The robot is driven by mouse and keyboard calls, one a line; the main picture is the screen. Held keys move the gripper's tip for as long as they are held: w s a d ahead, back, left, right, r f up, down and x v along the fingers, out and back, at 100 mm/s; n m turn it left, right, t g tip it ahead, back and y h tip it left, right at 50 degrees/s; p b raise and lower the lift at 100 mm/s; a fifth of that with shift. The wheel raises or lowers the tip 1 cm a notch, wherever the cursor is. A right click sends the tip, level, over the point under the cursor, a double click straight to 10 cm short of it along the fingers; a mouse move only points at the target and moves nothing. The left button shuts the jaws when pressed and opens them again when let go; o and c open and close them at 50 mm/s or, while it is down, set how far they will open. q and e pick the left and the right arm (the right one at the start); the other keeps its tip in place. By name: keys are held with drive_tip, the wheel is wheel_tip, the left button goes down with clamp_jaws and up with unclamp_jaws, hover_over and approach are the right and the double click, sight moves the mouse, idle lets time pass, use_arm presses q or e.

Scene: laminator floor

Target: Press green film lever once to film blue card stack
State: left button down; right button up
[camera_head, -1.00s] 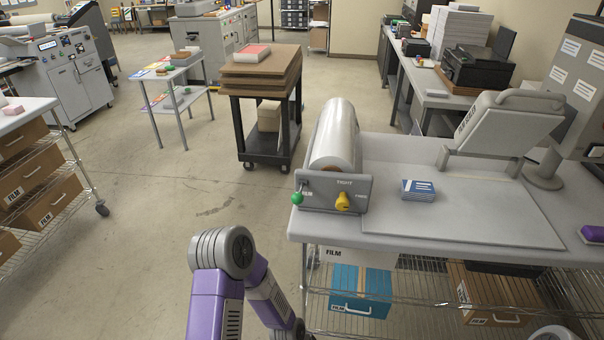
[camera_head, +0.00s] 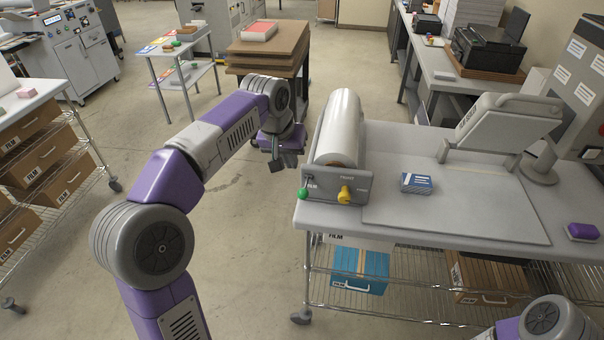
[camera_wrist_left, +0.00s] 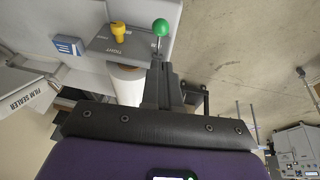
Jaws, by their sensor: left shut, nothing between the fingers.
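The green film lever (camera_head: 303,193) is a green ball on a thin stem at the left of the grey panel (camera_head: 336,187) below the film roll. It also shows in the left wrist view (camera_wrist_left: 161,27), just beyond the fingers. The blue card stack (camera_head: 416,183) has white markings and lies on the grey table right of the panel; it also shows in the left wrist view (camera_wrist_left: 68,46). My left gripper (camera_head: 277,165) is shut and empty, in the air left of the panel, apart from the lever. My right gripper is out of view.
A yellow knob (camera_head: 346,193) sits right of the lever on the same panel, near a clear film roll (camera_head: 341,130). The film sealer (camera_head: 500,125) stands at the table's back right. A purple object (camera_head: 581,231) lies at the right edge. Floor left of the table is clear.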

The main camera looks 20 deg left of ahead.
use_arm(q)
drive_tip(key=v, duration=0.3)
drive_tip(key=shift+s+a, duration=0.1)
drive_tip(key=shift+a, duration=0.2)
drive_tip(key=shift+f, duration=0.2)
approach(302, 190)
drive_tip(key=x, duration=0.5)
drive_tip(key=shift+w+a, duration=0.2)
drive_tip(key=shift+w, duration=0.05)
drive_tip(key=shift+w+d+f, duration=0.1)
drive_tip(key=shift+d+f, duration=0.15)
drive_tip(key=shift+f, duration=0.5)
drive_tip(key=shift+b, duration=0.3)
